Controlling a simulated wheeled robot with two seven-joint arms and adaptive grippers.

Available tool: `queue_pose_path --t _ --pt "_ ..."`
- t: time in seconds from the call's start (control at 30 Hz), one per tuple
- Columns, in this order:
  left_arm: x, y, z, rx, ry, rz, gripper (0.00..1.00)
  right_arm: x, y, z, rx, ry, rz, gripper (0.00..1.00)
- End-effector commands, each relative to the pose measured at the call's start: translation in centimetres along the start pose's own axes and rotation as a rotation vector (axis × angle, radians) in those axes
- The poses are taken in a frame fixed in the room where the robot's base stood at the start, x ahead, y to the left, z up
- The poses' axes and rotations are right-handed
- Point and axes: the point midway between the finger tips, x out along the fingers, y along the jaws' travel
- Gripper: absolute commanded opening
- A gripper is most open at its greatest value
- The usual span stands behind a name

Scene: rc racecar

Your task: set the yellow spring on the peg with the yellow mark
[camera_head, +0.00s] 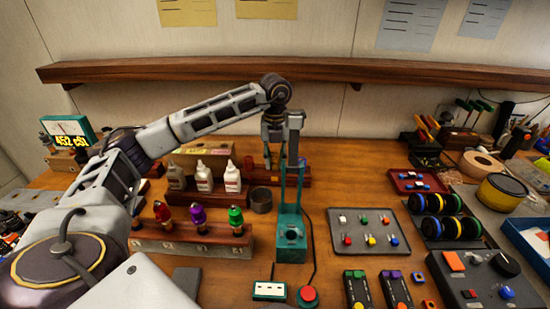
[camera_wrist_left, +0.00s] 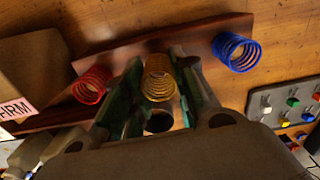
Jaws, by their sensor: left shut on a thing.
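The yellow spring (camera_wrist_left: 158,78) is between the two fingers of my left gripper (camera_wrist_left: 157,85) in the left wrist view, and the gripper is shut on it. It is over or just in front of a dark red wooden strip (camera_wrist_left: 195,38); I cannot tell whether it touches the strip. A red spring (camera_wrist_left: 92,85) is to its left and a blue spring (camera_wrist_left: 235,52) to its right. In the head view my left gripper (camera_head: 274,160) is behind the teal stand, where I cannot make out the yellow spring. I cannot pick out the yellow-marked peg. My right gripper is out of view.
A tall teal stand (camera_head: 291,240) is in front of my left gripper. A dark round cup (camera_head: 261,200) and white bottles (camera_head: 232,178) stand close by. A wooden rack (camera_head: 190,243) holds red, purple and green parts. A grey tray (camera_head: 368,245) with small coloured pieces is at right.

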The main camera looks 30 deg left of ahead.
Motion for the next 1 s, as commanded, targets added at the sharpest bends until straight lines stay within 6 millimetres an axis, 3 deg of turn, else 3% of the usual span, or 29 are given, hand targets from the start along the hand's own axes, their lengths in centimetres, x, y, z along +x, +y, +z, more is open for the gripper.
queue_pose_path --t 1.0 --pt "1.7 0.0 0.0 0.000 0.000 0.000 0.16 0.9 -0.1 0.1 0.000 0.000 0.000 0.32"
